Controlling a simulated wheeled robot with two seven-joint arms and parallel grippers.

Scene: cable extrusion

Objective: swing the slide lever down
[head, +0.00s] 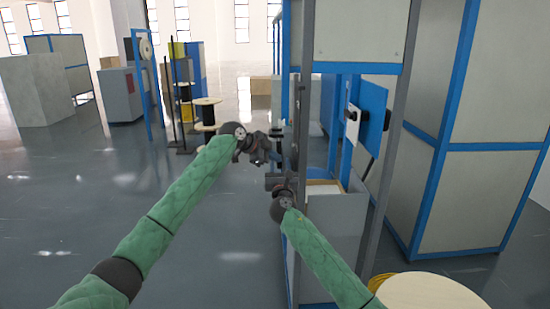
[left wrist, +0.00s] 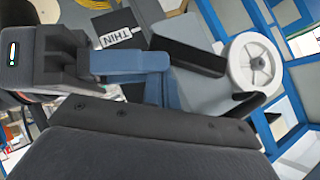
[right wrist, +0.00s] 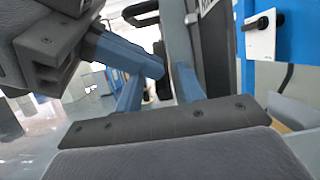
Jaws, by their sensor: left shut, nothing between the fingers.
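In the head view my left gripper (head: 276,150) is at the blue-framed machine's left side. My right gripper (head: 280,182) is just below it. In the right wrist view its blue fingers (right wrist: 172,78) are beside a dark upright part (right wrist: 210,45); their closure is unclear. The lever is too small to make out in the head view.
A white card on a blue panel (head: 371,118) hangs inside. A pale round reel top (head: 425,292) is at the front right. Open floor (head: 210,240) lies left of the machine.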

